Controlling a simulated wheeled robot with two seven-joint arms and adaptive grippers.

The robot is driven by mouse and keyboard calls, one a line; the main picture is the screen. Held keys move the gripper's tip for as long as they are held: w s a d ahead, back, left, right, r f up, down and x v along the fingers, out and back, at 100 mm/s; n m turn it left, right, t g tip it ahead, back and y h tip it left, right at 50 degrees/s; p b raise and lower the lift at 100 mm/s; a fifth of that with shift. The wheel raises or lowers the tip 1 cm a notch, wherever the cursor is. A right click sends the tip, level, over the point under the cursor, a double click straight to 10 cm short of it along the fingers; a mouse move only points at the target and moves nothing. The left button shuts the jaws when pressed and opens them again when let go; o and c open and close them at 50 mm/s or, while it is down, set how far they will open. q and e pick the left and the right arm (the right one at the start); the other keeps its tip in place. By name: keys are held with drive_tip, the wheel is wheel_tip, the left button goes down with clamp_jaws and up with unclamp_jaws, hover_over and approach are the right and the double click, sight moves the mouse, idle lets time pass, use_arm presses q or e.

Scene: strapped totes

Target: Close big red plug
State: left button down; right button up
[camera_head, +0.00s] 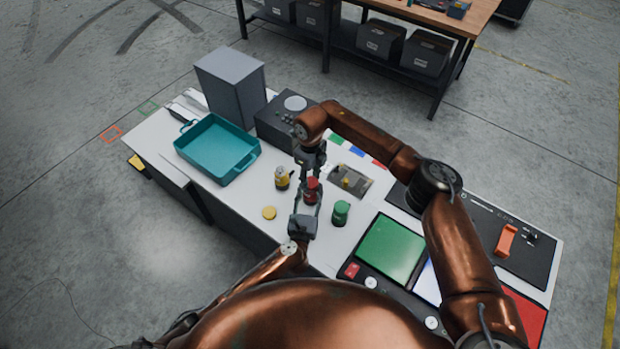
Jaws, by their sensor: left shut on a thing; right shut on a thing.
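The red plug (312,184) stands upright near the middle of the white table, its red top above a darker red lower part. My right gripper (311,174) reaches down from above and is shut on its upper part. My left gripper (309,202) comes in from the near side and is shut around its lower part. The fingers hide some of it, so I cannot tell whether the top sits fully down on the body.
A yellow-topped container (282,178) stands close left, with a yellow disc (269,213) lying nearer. A green container (341,212) stands close right. A teal tray (217,148) and grey box (231,87) are farther left. A green panel (391,249) lies right.

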drive_tip(key=shift+f, duration=0.6)
idle(0.3)
drive_tip(key=shift+o, duration=0.2)
drive_tip(key=m, duration=0.6)
drive_tip(key=shift+m, duration=0.4)
drive_tip(key=m, duration=0.5)
drive_tip(key=shift+d+m, duration=0.1)
drive_tip(key=shift+m, duration=0.3)
drive_tip(key=shift+c, duration=0.2)
drive_tip(key=m, duration=0.5)
drive_tip(key=shift+d+m, duration=0.1)
drive_tip(key=shift+m, duration=0.3)
drive_tip(key=m, duration=0.5)
drive_tip(key=o, duration=0.8)
